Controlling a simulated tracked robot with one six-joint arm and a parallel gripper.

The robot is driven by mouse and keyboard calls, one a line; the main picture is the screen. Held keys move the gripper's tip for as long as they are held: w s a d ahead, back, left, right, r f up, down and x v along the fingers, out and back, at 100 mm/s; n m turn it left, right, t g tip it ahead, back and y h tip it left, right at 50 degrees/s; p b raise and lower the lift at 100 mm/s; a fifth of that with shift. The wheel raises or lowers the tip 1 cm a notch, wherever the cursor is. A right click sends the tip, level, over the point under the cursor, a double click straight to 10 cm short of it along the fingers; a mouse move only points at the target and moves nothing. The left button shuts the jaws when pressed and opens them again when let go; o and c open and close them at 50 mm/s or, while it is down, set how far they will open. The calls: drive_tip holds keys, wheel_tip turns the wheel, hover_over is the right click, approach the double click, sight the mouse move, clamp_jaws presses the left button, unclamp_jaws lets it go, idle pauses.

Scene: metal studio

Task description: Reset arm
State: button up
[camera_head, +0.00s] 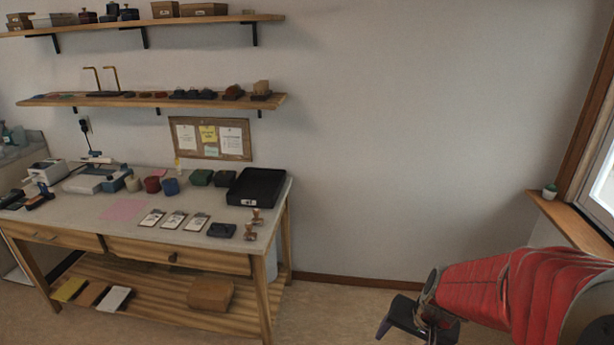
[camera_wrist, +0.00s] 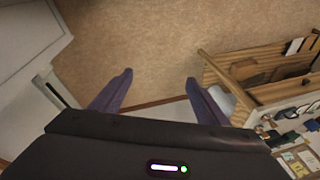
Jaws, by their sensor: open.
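My arm, in a red sleeve, enters from the right in the head view. My gripper (camera_head: 383,329) hangs low at the bottom of that view, over the floor and well to the right of the workbench (camera_head: 75,222). In the wrist view my gripper (camera_wrist: 158,82) shows two dark purple fingers spread wide apart.
The workbench holds a black tray (camera_head: 256,187), several cards, stamps and coloured pots. Two wooden shelves (camera_head: 150,97) are on the wall above. A window sill (camera_head: 570,222) with a small potted plant (camera_head: 550,191) is at the right. The floor between bench and arm is clear.

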drive_tip(key=s+a+r+n+t, duration=0.1)
drive_tip(key=s+a+r+n, duration=0.1)
drive_tip(key=s+r, duration=0.4)
drive_tip(key=s+a+r+n+t+h, duration=0.1)
drive_tip(key=s+a+r+n, duration=0.2)
drive_tip(key=s+r, duration=0.4)
wheel_tip(320, 180, up, 4)
drive_tip(key=shift+a+r, duration=0.2)
drive_tip(key=shift+a, duration=0.05)
drive_tip(key=shift+c, duration=0.5)
